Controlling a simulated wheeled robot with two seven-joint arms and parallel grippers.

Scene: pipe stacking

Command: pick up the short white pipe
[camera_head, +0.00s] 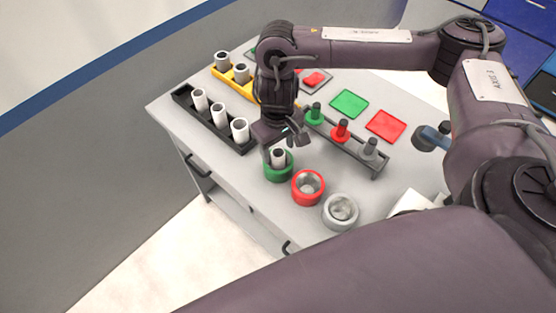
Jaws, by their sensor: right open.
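Several white pipes stand upright on the table. Three are in a black rack at the left: one at the far end (199,101), a middle one (219,115) and a near one (240,131). Another short white pipe (278,157) stands in the green round holder (278,173). My right gripper (292,139) points down, just above and beside that pipe in the green holder. It is open, and I see nothing held in it. The gripper hides part of the area behind it. My left gripper is not in view.
A red ring holder (308,187) and a grey one (340,212) sit near the front edge. A dark rack (347,153) holds green, red and grey pegs. A yellow rack (232,81) with grey-topped pipes is behind. Flat green (349,103) and red (386,126) squares lie at the right.

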